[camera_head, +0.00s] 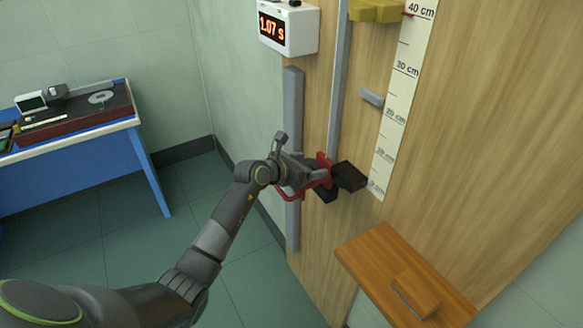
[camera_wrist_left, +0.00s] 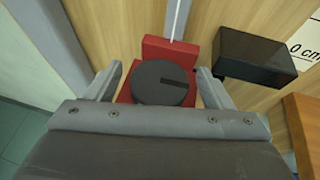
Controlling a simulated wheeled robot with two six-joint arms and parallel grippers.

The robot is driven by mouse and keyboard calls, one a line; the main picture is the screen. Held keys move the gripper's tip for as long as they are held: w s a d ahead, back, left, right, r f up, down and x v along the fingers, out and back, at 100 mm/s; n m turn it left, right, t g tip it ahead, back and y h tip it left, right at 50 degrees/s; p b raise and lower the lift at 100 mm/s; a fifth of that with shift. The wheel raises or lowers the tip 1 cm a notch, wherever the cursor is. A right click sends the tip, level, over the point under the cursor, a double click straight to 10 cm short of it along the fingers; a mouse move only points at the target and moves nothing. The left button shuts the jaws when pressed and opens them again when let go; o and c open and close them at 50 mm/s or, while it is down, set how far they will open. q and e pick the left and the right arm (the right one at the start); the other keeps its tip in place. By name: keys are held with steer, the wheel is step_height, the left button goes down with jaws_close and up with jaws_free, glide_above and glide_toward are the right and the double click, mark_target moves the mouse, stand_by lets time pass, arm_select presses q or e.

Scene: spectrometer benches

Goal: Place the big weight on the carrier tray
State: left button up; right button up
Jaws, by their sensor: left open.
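A dark round weight (camera_wrist_left: 158,84) with a slot in its top, which looks like the big weight, sits over the red carrier tray (camera_wrist_left: 172,50) in the left wrist view. The tray's red back stands behind it, with a thin cord rising above. Whether the weight fully rests on the tray is hard to tell. My left gripper (camera_head: 305,178) is open at the carrier, one finger on each side of the weight. In the head view the red carrier (camera_head: 326,164) shows partly, and the gripper hides much of it. My right gripper is not in view.
A black block (camera_head: 349,176) juts from the wooden board just right of the carrier, close to my gripper. A scale strip (camera_head: 401,95), grey bracket (camera_head: 371,97) and timer (camera_head: 288,30) are higher. A wooden shelf (camera_head: 375,255) sticks out below right. A blue bench (camera_head: 75,148) stands left.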

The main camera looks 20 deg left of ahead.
arm_select(q)
steer(key=b+v, duration=0.1)
steer(key=v, duration=1)
steer(key=shift+s, duration=0.25)
steer(key=shift+r, duration=0.1)
